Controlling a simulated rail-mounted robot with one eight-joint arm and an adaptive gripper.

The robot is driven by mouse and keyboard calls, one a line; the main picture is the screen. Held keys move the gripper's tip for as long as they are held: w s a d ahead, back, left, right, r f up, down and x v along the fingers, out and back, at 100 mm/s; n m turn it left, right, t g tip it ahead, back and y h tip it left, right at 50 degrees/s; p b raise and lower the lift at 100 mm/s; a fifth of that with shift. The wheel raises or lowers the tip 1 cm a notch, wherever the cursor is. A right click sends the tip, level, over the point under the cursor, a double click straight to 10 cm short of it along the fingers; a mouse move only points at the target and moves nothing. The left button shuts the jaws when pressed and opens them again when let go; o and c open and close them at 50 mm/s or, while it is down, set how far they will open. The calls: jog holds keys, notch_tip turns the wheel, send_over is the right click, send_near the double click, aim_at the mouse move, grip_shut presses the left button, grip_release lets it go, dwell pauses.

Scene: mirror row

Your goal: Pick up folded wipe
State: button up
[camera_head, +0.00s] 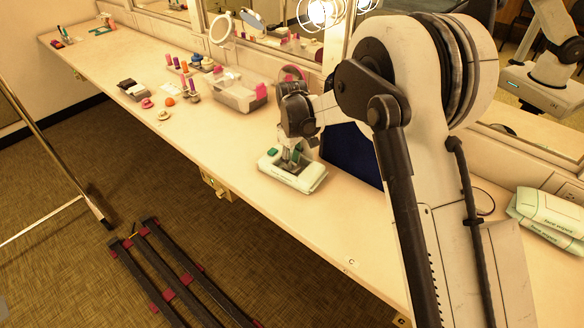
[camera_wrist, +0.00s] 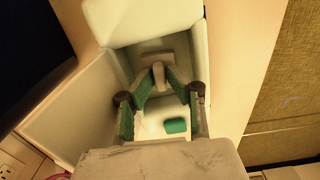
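A pale wipes tub (camera_head: 308,181) stands on the counter. In the wrist view its light-green wall (camera_wrist: 150,22) and open interior show below my gripper. A small pale tuft, seemingly the folded wipe (camera_wrist: 158,75), stands up inside the tub. My gripper (camera_wrist: 160,80) points down into the tub, its green-padded fingers leaning in on both sides of the tuft; I cannot tell whether they press on it. In the head view my gripper (camera_head: 291,160) is over the tub and the wipe is too small to make out. A green rectangle (camera_wrist: 175,125) shows near the fingers.
A dark blue panel (camera_head: 350,152) stands close behind the tub. A clear box (camera_head: 238,95) and cosmetics lie farther along the counter at left. Wipe packs (camera_head: 548,218) lie at right. The counter's front edge is close to the tub, and mirrors line the back.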

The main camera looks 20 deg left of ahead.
grip_shut()
jog(key=shift+r, duration=0.55)
jog(key=r, duration=0.3)
jog(key=shift+s+a+r, duration=0.25)
jog(key=shift+s, duration=0.15)
jog(key=s+a+r, duration=0.5)
jog(key=s+r, duration=0.1)
jog(key=s, duration=0.3)
jog(key=shift+s+r, duration=0.2)
jog(key=shift+s, duration=0.1)
jog(key=shift+c, duration=1.3)
grip_release()
grip_shut()
